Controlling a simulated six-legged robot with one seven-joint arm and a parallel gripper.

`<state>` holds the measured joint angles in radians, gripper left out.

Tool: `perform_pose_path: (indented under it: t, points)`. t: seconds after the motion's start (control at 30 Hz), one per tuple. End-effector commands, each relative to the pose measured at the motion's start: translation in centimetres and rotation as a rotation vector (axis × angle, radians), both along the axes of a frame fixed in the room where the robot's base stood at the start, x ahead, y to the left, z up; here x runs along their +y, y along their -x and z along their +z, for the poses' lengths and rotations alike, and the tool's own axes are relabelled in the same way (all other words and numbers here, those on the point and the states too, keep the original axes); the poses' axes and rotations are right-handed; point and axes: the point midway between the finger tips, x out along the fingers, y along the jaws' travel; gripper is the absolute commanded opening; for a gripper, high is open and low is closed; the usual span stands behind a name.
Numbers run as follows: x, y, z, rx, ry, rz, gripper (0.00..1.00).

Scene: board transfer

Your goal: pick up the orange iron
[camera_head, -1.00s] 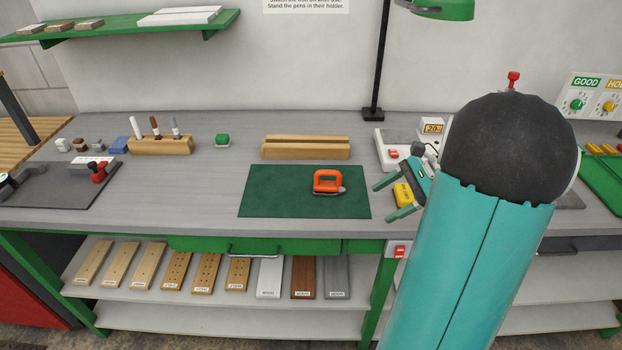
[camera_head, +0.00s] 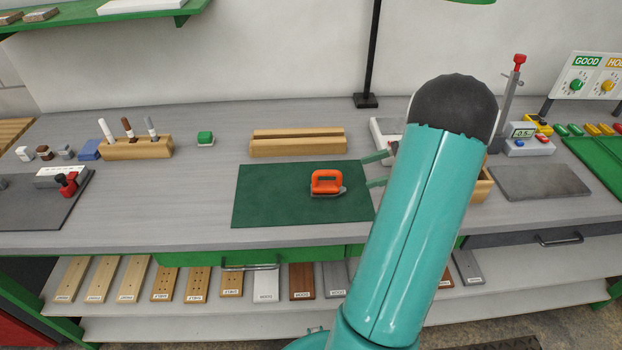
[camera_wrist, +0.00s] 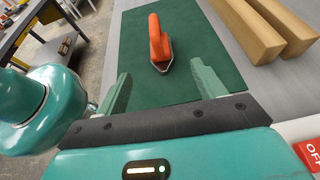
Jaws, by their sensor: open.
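The orange iron (camera_head: 327,182) stands on the dark green mat (camera_head: 265,195) on the grey workbench, with its orange handle up and its metal sole on the mat. My gripper (camera_head: 375,169) is just right of the mat in the head view, its two fingers pointing left toward the iron. My arm hides the rest of it. In the wrist view my gripper (camera_wrist: 163,92) is open and empty, and the iron (camera_wrist: 159,42) lies beyond the fingertips, roughly in line with the gap between them. The iron is apart from the fingers.
A grooved wooden block (camera_head: 298,143) lies behind the mat. A black lamp post (camera_head: 371,60) rises behind.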

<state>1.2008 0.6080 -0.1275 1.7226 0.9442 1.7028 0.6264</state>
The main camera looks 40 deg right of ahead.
Motion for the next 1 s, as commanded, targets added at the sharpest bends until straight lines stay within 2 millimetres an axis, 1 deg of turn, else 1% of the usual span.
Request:
perform_pose_path:
  t: [0.03, 0.13, 0.27, 0.5, 0.6, 0.83, 1.0]
  points:
    - [-0.4, 0.5, -0.1, 0.0, -0.007, -0.013, 0.69]
    - [-0.3, 0.6, -0.3, -0.001, -0.013, -0.021, 0.69]
    - [0.8, 0.0, -0.9, -0.001, -0.014, -0.022, 0.69]
    - [4.1, -2.7, -2.7, -0.001, -0.013, -0.022, 0.69]
    - [5.0, -3.6, -3.2, 0.0, -0.011, -0.021, 0.69]
    - [6.4, -5.0, -4.0, -0.001, -0.011, -0.019, 0.69]
    - [8.4, -6.7, -5.0, 0.0, -0.013, -0.018, 0.69]
